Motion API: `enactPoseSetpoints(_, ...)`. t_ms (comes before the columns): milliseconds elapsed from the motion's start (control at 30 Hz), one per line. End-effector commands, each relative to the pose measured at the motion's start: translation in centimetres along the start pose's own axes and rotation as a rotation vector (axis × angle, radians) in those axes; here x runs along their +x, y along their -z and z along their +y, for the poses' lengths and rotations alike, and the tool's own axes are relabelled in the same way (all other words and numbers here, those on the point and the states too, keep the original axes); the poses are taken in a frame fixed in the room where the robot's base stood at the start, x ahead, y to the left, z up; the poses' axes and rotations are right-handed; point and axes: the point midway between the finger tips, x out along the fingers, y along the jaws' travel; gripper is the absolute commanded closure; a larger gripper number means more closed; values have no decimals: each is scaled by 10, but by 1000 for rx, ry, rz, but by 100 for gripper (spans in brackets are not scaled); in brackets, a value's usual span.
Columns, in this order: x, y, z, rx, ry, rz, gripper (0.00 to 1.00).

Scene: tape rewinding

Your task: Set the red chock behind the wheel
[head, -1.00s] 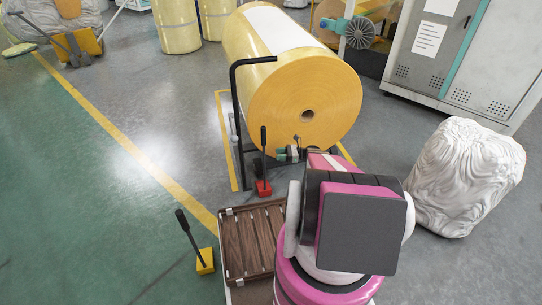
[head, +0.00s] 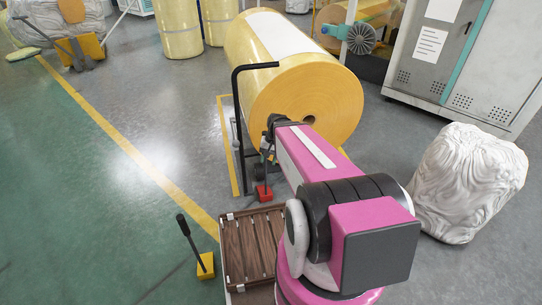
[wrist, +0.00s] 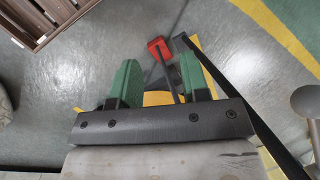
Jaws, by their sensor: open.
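The red chock (head: 264,193) stands on the grey floor beside the black-framed cart (head: 236,120) that carries a big yellow roll (head: 305,100). Its dark handle points up. My gripper (head: 272,130) is above the chock, by the front end of the roll, partly hidden by my pink arm. In the wrist view, my gripper's green fingers (wrist: 160,82) are apart. The red chock (wrist: 160,48) shows beyond them, its handle running back into the gap, nearer the right finger. I cannot tell how deep the handle sits. I cannot make out the cart's wheel.
A yellow chock (head: 205,265) with a black handle stands left of a brown slatted crate (head: 229,250). A white wrapped bundle (head: 465,180) stands on the right, before a grey cabinet (head: 460,60).

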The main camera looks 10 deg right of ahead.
Motion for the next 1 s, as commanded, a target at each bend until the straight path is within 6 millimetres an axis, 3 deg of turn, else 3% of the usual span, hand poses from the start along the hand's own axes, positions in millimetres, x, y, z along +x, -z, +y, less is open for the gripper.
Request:
enactPoseSetpoints(33, -15, -20, 0, -84, -62, 45, 58)
enactPoseSetpoints(233, -41, -34, 2, -273, -212, 139, 58)
enactPoseSetpoints(1000, -42, -33, 3, -291, -228, 146, 58)
